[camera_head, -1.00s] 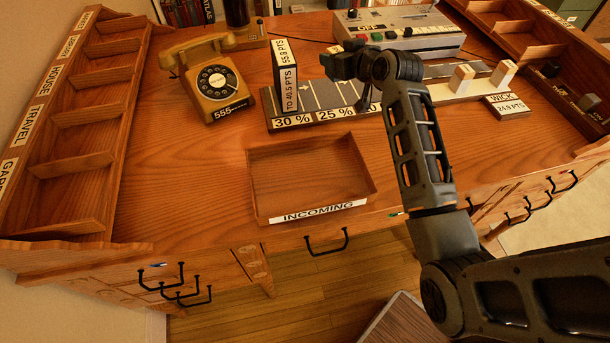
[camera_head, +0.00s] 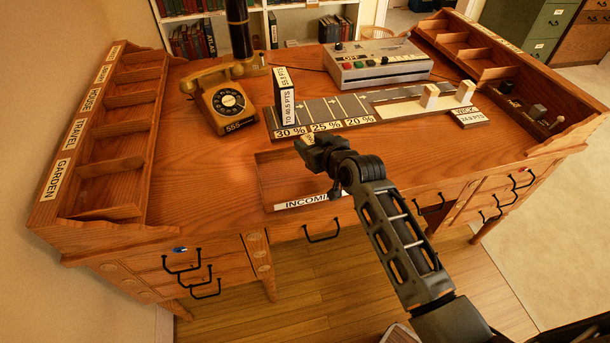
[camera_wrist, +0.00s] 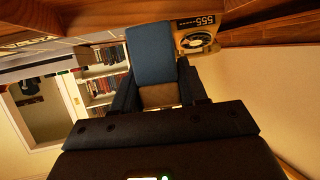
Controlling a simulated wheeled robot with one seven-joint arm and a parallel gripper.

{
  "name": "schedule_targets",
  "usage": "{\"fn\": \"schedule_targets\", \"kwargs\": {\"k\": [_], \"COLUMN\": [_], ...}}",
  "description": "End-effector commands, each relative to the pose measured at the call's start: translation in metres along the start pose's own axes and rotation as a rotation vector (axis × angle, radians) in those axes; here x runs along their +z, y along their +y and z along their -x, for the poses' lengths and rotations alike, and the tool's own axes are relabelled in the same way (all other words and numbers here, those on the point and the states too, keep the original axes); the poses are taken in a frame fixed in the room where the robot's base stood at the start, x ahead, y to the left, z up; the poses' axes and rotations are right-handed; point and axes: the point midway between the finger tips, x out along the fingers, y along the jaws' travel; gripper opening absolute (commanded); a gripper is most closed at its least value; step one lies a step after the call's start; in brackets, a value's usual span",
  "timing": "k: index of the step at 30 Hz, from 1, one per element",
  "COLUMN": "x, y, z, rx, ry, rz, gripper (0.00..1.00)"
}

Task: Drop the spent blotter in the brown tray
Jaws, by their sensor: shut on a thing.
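My gripper (camera_head: 308,146) is above the brown tray (camera_head: 292,205) labelled INCOMING, near the tray's far side in the picture. In the wrist view my gripper (camera_wrist: 158,92) is shut on a slab with a blue face and a brown lower part, which appears to be the blotter (camera_wrist: 152,52). In the head view the held thing is mostly hidden by my gripper and wrist. The visible left part of the tray floor is bare; my arm hides the right part.
A yellow telephone (camera_head: 224,101) stands left of an upright labelled block (camera_head: 285,98). The striped percentage board (camera_head: 322,112) lies behind the tray. A grey machine (camera_head: 378,65) stands at the back. Compartment racks (camera_head: 118,128) line both sides. Desk left of the tray is clear.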

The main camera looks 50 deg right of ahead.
Motion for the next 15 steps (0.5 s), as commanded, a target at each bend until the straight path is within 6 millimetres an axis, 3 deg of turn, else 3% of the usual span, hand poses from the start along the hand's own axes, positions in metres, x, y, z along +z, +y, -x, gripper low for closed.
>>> {"fn": "schedule_targets", "kwargs": {"k": [9,15], "x": [0.037,0.043], "y": [0.000,0.000], "z": [-0.015,-0.018], "rx": [-0.001,0.000], "ry": [0.000,0.000], "rz": [0.000,0.000], "gripper": [0.11,0.11]}}
